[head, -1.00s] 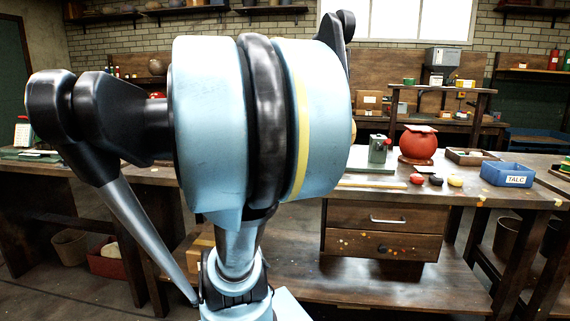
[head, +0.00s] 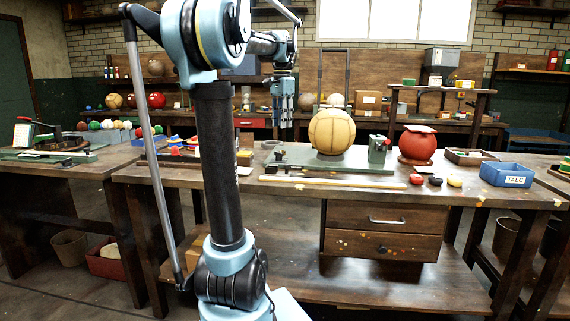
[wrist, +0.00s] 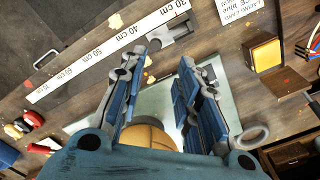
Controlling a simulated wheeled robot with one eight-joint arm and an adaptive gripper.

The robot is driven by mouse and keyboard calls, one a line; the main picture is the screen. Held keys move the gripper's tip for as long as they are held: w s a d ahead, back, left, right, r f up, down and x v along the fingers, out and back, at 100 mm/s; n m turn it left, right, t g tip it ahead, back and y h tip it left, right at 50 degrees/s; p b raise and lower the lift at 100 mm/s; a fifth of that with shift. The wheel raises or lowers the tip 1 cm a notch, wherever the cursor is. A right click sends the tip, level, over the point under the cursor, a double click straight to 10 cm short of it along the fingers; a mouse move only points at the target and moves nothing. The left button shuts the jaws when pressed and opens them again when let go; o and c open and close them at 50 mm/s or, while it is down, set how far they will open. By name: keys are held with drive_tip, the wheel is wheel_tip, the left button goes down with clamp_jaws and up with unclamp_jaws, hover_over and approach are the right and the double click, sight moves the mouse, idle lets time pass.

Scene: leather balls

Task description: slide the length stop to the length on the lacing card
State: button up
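My gripper (head: 283,122) hangs fingers-down above the bench, left of the tan ball (head: 330,132). In the wrist view my gripper (wrist: 168,58) has its fingers spread, with nothing between them. The white ruler strip (wrist: 110,52) runs diagonally with marks from 30 cm to 70 cm. A dark block (wrist: 180,31), seemingly the length stop, lies beside the strip near the 30–40 cm marks, just beyond my fingertips and apart from them. A white printed card (wrist: 240,8), perhaps the lacing card, is cut off at the top edge; I cannot read its length.
The ball sits on a grey-green plate (head: 365,163) behind the ruler, partly under my gripper in the wrist view. A small green machine (head: 378,150), red ball (head: 418,145) and blue TALC tray (head: 507,174) stand farther right.

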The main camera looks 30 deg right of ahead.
drive_tip(key=shift+m, duration=0.3)
drive_tip(key=f, duration=0.5)
drive_tip(key=d+f, duration=0.1)
drive_tip(key=f, duration=0.5)
drive_tip(key=d+f, duration=0.1)
drive_tip(key=f, duration=0.4)
drive_tip(key=shift+f, duration=0.4)
clamp_jaws()
